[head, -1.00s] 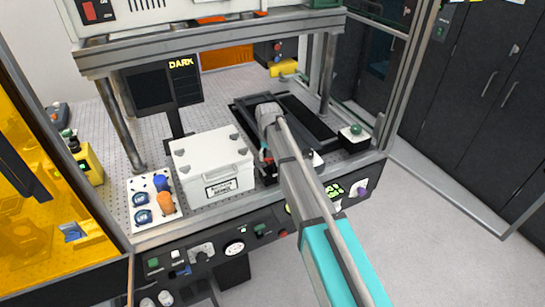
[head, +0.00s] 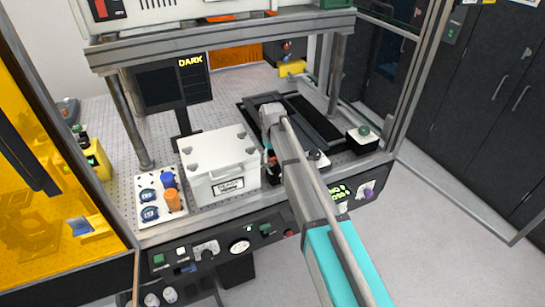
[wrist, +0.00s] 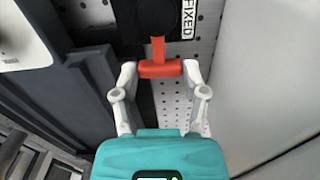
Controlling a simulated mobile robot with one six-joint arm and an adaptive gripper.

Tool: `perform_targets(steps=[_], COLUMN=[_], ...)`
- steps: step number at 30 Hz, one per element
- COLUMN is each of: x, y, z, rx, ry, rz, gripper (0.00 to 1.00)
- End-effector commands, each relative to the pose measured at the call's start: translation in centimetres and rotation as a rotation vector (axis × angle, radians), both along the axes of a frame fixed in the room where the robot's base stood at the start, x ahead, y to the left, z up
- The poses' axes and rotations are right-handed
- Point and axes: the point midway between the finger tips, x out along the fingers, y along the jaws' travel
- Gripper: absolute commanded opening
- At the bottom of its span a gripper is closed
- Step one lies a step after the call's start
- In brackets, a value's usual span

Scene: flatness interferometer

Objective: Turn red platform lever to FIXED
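The red platform lever (wrist: 160,68) shows in the wrist view as a short red crossbar on a red stem. The stem runs up to a black round pivot (wrist: 157,14). A white FIXED label (wrist: 188,20) stands on the black plate just right of the pivot. The lever points down toward my gripper, not at the label. My gripper (wrist: 160,73) has one pale finger against each end of the crossbar, and appears shut on it. In the head view my arm hides most of the gripper and the lever.
A white lidded box (head: 220,165) stands left of my arm on the perforated table. Left of it is a white tray (head: 146,183) with blue and orange items. A dark screen (head: 155,88) reads DARK. A metal frame post (head: 337,75) rises at the right. A control panel (head: 215,249) runs along the front.

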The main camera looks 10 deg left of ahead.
Motion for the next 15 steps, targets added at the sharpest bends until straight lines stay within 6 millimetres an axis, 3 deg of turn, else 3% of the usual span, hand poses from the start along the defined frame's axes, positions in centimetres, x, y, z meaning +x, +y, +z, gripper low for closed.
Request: perform_targets(steps=[1,6,15], x=[-0.01,-0.01,-0.01], y=[-0.07,-0.06,-0.03], z=[-0.02,-0.01,0.00], rx=[-0.001,-0.001,0.000], ry=[-0.001,-0.001,0.000], rz=[-0.001,-0.001,-0.001], gripper=[0.64,0.91,0.91])
